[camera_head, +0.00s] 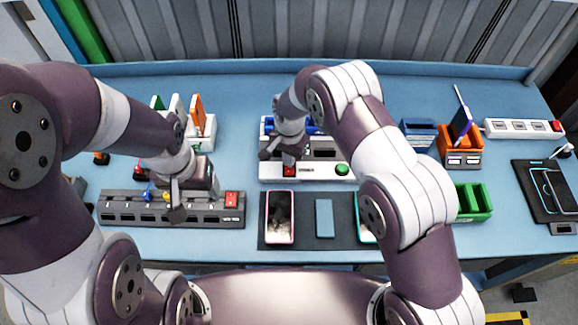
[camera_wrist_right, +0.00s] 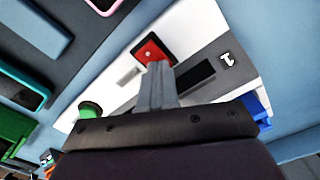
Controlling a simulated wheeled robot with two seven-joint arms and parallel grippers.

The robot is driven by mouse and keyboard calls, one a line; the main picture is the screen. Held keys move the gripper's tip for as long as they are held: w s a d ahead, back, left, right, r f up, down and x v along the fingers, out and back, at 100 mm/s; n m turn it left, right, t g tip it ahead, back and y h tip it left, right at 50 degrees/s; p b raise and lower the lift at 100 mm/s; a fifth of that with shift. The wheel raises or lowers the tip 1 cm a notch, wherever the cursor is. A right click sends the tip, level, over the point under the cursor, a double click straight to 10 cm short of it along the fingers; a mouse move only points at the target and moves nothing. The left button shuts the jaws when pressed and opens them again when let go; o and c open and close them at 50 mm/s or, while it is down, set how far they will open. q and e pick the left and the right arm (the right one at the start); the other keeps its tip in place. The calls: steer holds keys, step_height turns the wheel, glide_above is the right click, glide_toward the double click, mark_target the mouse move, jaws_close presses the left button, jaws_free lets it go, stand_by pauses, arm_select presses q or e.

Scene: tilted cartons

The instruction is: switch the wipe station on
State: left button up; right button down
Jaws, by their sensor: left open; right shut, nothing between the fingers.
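The wipe station appears to be the white-fronted unit (camera_head: 318,173) at the table's middle, with a red switch (camera_head: 289,169) at its left and a green round button (camera_head: 342,169) at its right. My right gripper (camera_head: 286,160) is shut and empty, pointing down at the red switch and partly covering it. In the right wrist view the closed fingertips (camera_wrist_right: 156,66) are at the lower edge of the red switch (camera_wrist_right: 151,48); I cannot tell whether they touch. The green button (camera_wrist_right: 90,110) also shows there. My left gripper (camera_head: 178,203) is open over a dark grey strip.
A dark mat (camera_head: 303,237) in front holds a pink-rimmed phone (camera_head: 279,217) and a blue block (camera_head: 324,217). An orange carton (camera_head: 459,146), a green tray (camera_head: 474,202) and a white power strip (camera_head: 522,129) stand right.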

step_height(320, 180, up, 7)
steer(key=p, duration=0.4)
steer(key=shift+f, duration=0.1)
stand_by(0.3)
